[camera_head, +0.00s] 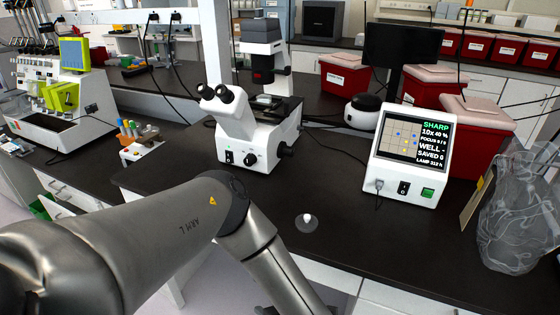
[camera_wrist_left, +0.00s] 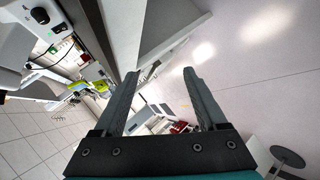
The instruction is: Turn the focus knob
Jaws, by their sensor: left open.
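The white microscope (camera_head: 245,130) stands on the dark bench near the middle of the head view. Its dark round focus knob (camera_head: 287,150) sits low on the right side of the base. Part of a white body, apparently the microscope (camera_wrist_left: 45,45), shows at the upper left of the left wrist view. My left gripper (camera_wrist_left: 161,82) is open there, with nothing between its fingers. Its fingers point past the bench edge, with floor behind, apart from the knob. In the head view my left arm crosses the lower left, and its hand is mostly below the frame. My right gripper is not seen.
A white monitor box (camera_head: 405,160) right of the microscope reads "SHARP" and "10x 40 %". A small white-topped disc (camera_head: 307,222) lies on the bench. A clear bag (camera_head: 520,210) and red bins (camera_head: 475,130) stand at right. A rack with coloured caps (camera_head: 135,145) is at left.

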